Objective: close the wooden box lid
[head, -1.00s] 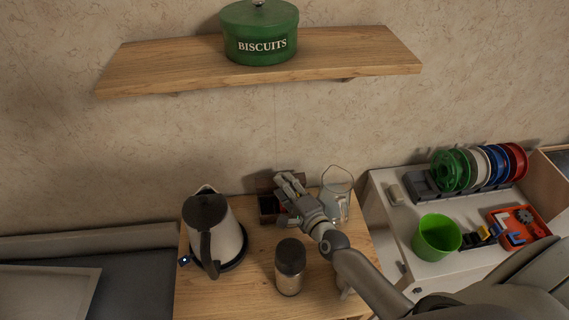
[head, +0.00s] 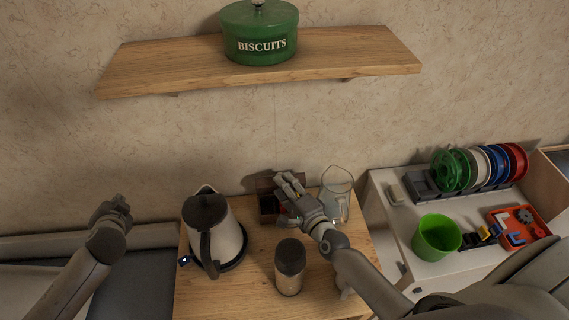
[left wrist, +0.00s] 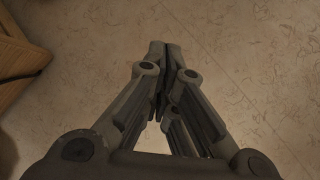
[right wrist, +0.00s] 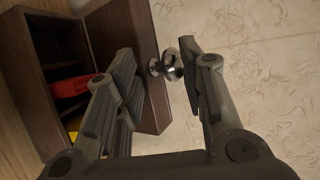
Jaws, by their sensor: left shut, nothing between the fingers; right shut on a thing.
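The small dark wooden box (head: 267,206) stands open at the back of the wooden table. Its dark compartments, with something red and something yellow inside, show in the right wrist view (right wrist: 42,100). The lid (right wrist: 150,100) is raised and carries a shiny metal knob (right wrist: 166,66). My right gripper (head: 285,181) is at the lid, shut on the knob, which shows between its fingers (right wrist: 160,58); it hides part of the box in the head view. My left gripper (head: 122,202) is shut and empty, left of the table; its fingertips meet in the left wrist view (left wrist: 162,48).
A kettle (head: 222,230) stands on the table left of the box. A dark-lidded jar (head: 290,268) stands in front, and a glass jug (head: 337,190) is right of the box. A shelf (head: 170,68) with a green biscuit tin (head: 260,35) hangs above.

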